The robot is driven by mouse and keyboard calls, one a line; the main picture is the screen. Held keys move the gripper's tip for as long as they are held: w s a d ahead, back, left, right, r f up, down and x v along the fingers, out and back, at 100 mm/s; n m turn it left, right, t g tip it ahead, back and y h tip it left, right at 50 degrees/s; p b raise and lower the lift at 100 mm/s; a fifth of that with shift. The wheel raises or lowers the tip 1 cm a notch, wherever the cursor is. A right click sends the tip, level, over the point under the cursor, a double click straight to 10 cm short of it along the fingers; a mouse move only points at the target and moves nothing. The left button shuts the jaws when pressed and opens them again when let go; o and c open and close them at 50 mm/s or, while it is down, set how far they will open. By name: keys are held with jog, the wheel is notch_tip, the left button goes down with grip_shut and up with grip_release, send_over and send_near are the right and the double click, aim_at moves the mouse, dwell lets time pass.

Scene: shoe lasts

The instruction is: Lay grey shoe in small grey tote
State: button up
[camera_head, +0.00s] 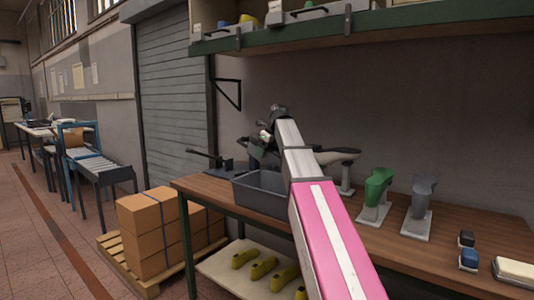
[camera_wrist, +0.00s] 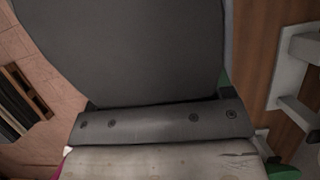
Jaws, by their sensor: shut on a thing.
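The small grey tote (camera_head: 257,200) stands on the left end of the wooden bench in the head view. My gripper (camera_head: 264,142) is over the tote, at the far end of my arm. It is shut on the grey shoe (camera_wrist: 130,50), whose smooth dark grey surface fills much of the wrist view. The fingertips and the exact grip are hidden in the wrist view. In the head view the shoe is hard to tell from the dark gripper parts. My arm covers part of the tote's right side.
Right of the arm, a pale last (camera_head: 335,157), a green last (camera_head: 379,186) and a grey last (camera_head: 420,198) stand on the bench (camera_head: 455,235). A dark tool (camera_head: 210,156) is left of the tote. A shelf (camera_head: 290,36) hangs above. Yellow shoes (camera_head: 263,268) lie below.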

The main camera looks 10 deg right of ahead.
aim_at(274, 149)
jog(key=shift+f, duration=0.2)
notch_tip(274, 149, down, 7)
dwell(2.1)
jog(key=o, duration=1.1)
jog(key=shift+o, duration=0.2)
jog(key=v, duration=1)
jog(key=shift+s+d+r, duration=0.1)
jog(key=shift+r, duration=0.3)
